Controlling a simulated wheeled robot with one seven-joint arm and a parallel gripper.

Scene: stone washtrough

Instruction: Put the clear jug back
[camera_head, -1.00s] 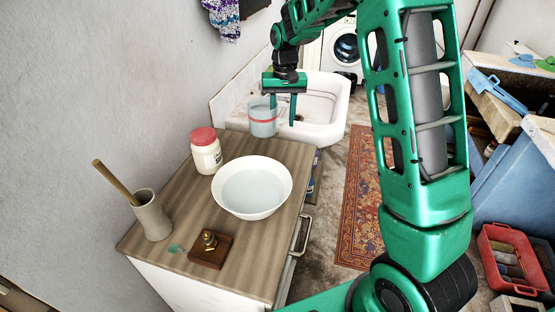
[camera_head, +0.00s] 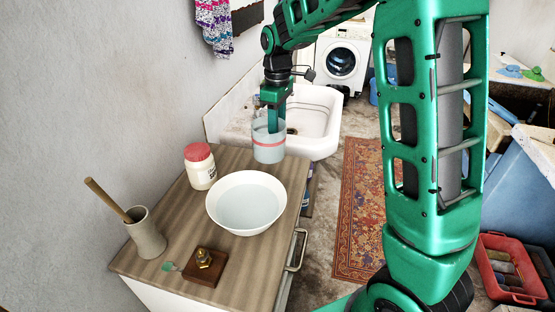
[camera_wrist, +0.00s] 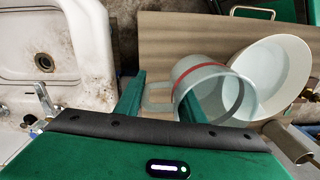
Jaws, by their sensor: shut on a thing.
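The clear jug (camera_head: 268,150) has a red band near its rim. In the head view it is upright at the back right corner of the wooden cabinet top (camera_head: 180,225), in front of the sink. I cannot tell whether its base touches the top. My gripper (camera_head: 273,124) points down and is shut on the jug. In the wrist view, the gripper's fingers (camera_wrist: 160,102) are on the handle side of the jug (camera_wrist: 238,100). The exact contact is hard to see.
A white bowl (camera_head: 220,210) of bluish liquid stands close in front of the jug. A jar with a red lid (camera_head: 198,152), a grey mortar with pestle (camera_head: 146,238) and a brass piece on a wooden block (camera_head: 205,272) share the top. The stained sink (camera_head: 325,122) lies behind.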

